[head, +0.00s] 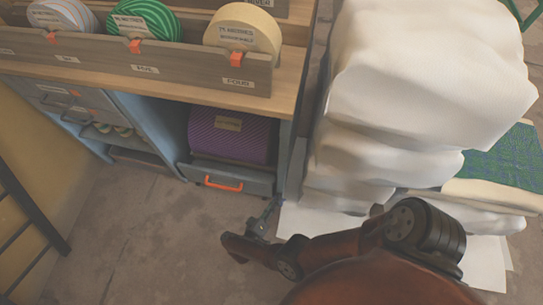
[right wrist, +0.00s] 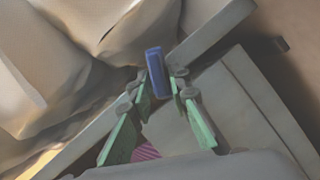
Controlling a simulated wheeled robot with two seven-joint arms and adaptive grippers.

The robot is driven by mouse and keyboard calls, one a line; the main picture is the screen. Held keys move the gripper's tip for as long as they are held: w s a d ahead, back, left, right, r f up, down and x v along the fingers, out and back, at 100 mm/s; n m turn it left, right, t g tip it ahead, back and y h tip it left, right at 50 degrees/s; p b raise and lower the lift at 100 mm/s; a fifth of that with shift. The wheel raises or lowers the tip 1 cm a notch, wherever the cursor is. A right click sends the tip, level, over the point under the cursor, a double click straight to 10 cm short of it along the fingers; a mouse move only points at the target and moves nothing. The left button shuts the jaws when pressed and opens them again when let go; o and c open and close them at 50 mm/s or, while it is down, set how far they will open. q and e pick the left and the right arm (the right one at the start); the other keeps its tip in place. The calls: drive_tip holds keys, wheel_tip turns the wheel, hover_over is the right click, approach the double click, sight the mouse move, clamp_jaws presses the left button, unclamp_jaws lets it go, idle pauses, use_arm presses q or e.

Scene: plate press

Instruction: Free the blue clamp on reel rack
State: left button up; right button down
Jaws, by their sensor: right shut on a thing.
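The blue clamp (right wrist: 155,72) shows in the right wrist view as a small blue block standing between the green finger pads. My right gripper (right wrist: 160,88) is shut on it, next to a grey bar. In the head view my right gripper (head: 266,213) is low at the right front corner of the reel rack (head: 290,135); the clamp cannot be made out there. The rack has a wooden top with a trough of reels and blue-grey sides. My left gripper is not in view.
A tall stack of white sacks (head: 400,90) stands close to the right of the rack. A purple roll (head: 228,135) lies in the lower bay above a drawer with an orange handle (head: 223,184). The floor (head: 150,235) in front is clear.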

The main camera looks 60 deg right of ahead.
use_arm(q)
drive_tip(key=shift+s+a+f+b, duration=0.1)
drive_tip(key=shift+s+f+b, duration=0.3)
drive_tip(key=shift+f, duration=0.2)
use_arm(e)
drive_tip(key=shift+f+n+h, duration=0.15)
drive_tip(key=shift+n+h, duration=0.15)
drive_tip(key=shift+n, duration=0.3)
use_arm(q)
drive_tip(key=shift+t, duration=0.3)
use_arm(e)
drive_tip(key=c, duration=2)
unclamp_jaws()
